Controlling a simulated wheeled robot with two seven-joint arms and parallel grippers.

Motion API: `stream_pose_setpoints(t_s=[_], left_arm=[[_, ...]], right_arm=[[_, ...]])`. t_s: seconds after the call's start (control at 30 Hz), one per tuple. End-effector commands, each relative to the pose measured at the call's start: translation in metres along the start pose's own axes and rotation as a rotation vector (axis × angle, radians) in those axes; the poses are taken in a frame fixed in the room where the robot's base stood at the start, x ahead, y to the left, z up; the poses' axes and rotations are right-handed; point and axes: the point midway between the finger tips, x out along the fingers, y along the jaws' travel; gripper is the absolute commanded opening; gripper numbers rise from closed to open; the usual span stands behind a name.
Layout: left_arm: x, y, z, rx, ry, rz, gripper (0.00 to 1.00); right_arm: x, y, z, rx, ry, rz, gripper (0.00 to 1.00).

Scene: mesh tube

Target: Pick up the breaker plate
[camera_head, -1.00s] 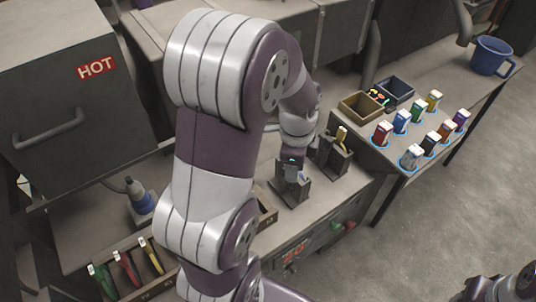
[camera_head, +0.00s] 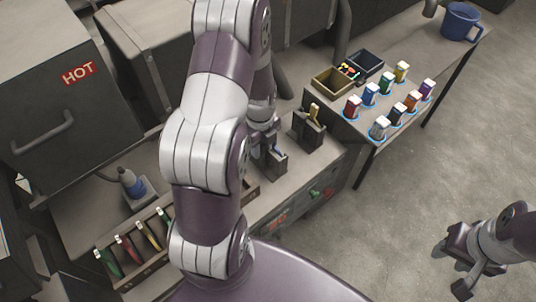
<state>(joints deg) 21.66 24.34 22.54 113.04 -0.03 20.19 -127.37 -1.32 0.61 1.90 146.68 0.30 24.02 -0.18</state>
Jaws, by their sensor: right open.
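I cannot tell for sure which thing is the breaker plate; none shows clearly as a plate. My left arm covers the middle of the view. Its gripper (camera_head: 266,146) is down at a grey slotted block (camera_head: 274,164) on the bench, largely hidden by the arm, so I cannot see its jaws or whether it holds anything. My right gripper (camera_head: 453,270) is open and empty at the lower right, above the floor.

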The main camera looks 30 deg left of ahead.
Motion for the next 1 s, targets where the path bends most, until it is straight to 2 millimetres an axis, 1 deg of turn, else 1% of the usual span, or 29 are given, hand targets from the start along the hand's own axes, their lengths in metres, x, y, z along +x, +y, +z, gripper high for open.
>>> stream_pose_setpoints(t_s=[0.2,0.23,0.27,0.3,0.33,1.0], left_arm=[[0.0031,-0.0005,0.0003,0.000,-0.001,-0.002,0.34],[0.0030,-0.0005,0.0003,0.000,-0.001,-0.002,0.31],[0.0030,-0.0005,0.0002,0.000,-0.001,-0.002,0.21],[0.0029,-0.0005,0.0002,0.000,-0.001,-0.002,0.08],[0.0029,-0.0005,0.0002,0.000,-0.001,-0.002,0.00],[0.0020,-0.0010,0.0007,0.000,-0.002,-0.003,0.00]], right_arm=[[0.0001,0.0000,0.0001,0.000,0.000,0.000,0.43],[0.0001,0.0000,0.0001,0.000,0.000,0.000,0.43],[0.0001,0.0000,0.0001,0.000,0.000,0.000,0.43],[0.0001,0.0000,0.0001,0.000,0.000,0.000,0.43],[0.0001,0.0000,0.0001,0.000,0.000,0.000,0.43],[-0.0001,0.0000,0.0000,0.000,0.000,0.000,0.43]])
